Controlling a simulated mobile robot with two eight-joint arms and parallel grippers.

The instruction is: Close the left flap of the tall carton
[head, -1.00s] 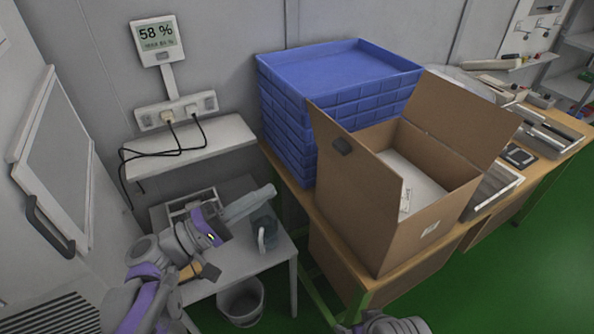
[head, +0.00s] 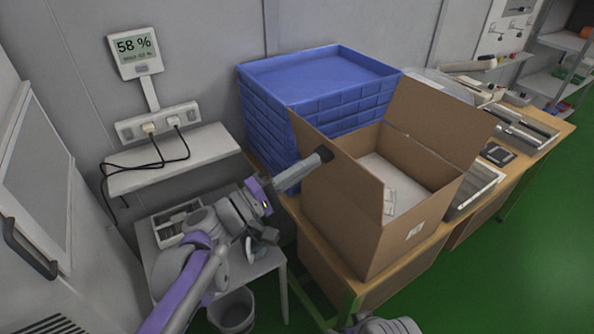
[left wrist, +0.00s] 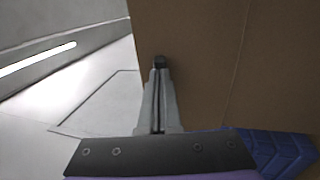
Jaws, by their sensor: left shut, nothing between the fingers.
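The tall brown carton (head: 345,232) stands open on a wooden table. Its left flap (head: 362,178) stands up, and its right flap (head: 432,122) stands up and leans outward. A white item (head: 385,181) lies inside. In the left wrist view the closed fingers (left wrist: 160,65) point at brown cardboard (left wrist: 200,60). Whether they touch it is unclear. My right gripper is out of view.
A stack of blue crates (head: 265,110) stands close behind and left of the carton. A small grey table (head: 265,265) lies under my left arm, with a bin (head: 232,312) below it. A shelf with plugs and cables (head: 175,160) is on the wall. Tools lie right of the carton.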

